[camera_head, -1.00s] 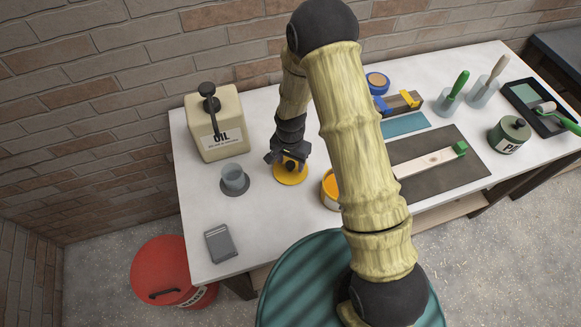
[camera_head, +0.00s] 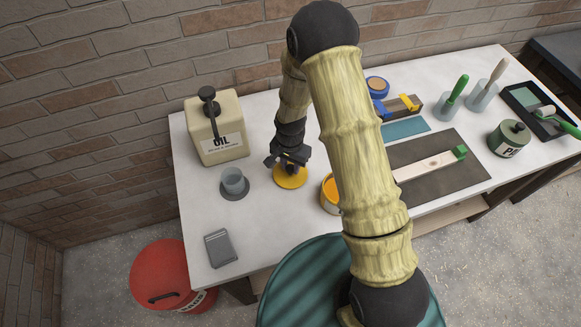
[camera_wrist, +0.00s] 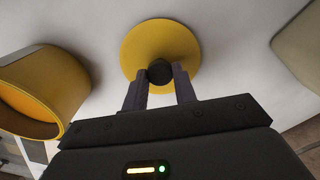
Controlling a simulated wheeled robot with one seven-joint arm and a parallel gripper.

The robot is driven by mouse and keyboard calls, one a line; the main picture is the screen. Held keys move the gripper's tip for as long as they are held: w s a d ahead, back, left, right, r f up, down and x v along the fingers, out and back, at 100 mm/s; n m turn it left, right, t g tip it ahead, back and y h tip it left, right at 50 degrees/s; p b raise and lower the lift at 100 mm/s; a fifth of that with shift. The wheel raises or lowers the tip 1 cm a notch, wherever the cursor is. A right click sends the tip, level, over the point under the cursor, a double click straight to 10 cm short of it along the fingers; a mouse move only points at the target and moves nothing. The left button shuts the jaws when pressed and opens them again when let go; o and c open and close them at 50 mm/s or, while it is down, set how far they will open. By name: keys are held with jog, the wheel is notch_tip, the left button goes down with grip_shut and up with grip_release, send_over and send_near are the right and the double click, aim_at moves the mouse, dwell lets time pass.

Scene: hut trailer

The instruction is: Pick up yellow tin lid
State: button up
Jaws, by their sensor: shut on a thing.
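The yellow tin lid (camera_head: 290,177) is a round disc with a dark knob at its centre. It is at the white table's left half, between the oil can and the yellow tin. In the wrist view the lid (camera_wrist: 160,48) shows with its black knob between my fingertips. My gripper (camera_wrist: 160,76) is shut on the knob; it also shows in the head view (camera_head: 289,165), pointing down over the lid. I cannot tell whether the lid touches the table. The open yellow tin (camera_wrist: 45,92) stands beside it, partly hidden by my arm in the head view (camera_head: 330,195).
A cream oil can (camera_head: 217,130) stands behind left. A grey cup on a dark coaster (camera_head: 235,190) is left of the lid, and a grey box (camera_head: 220,248) lies near the front edge. A red bin (camera_head: 165,272) stands on the floor. White tabletop is clear in front of the lid.

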aim_at(291, 167)
notch_tip(291, 167, up, 10)
jog(key=b, duration=0.2)
jog(key=shift+f, duration=0.1)
dwell(0.8)
